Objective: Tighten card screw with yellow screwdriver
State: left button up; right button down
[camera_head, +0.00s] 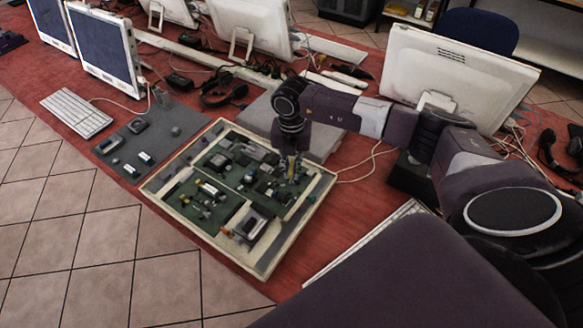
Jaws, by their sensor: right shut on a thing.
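A pale-framed tray (262,270) holding dark green circuit boards (212,208) lies on the red table. My right gripper (291,176) reaches in from the right and points down over the right part of the boards. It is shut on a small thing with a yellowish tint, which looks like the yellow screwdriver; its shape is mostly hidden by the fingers. I cannot tell whether its tip touches the board. The card screw is too small to make out. My left gripper is not in view.
A grey mat (146,142) with small parts lies left of the tray. A pale slab (262,113) lies behind the tray. Tiled floor is at the left.

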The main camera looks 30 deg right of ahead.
jog(key=m+p, duration=0.1)
jog(key=m, duration=0.3)
jog(key=shift+m+p, duration=0.3)
jog(key=shift+p, duration=0.05)
jog(key=shift+r+p, duration=2.7)
jog(key=shift+r, duration=0.85)
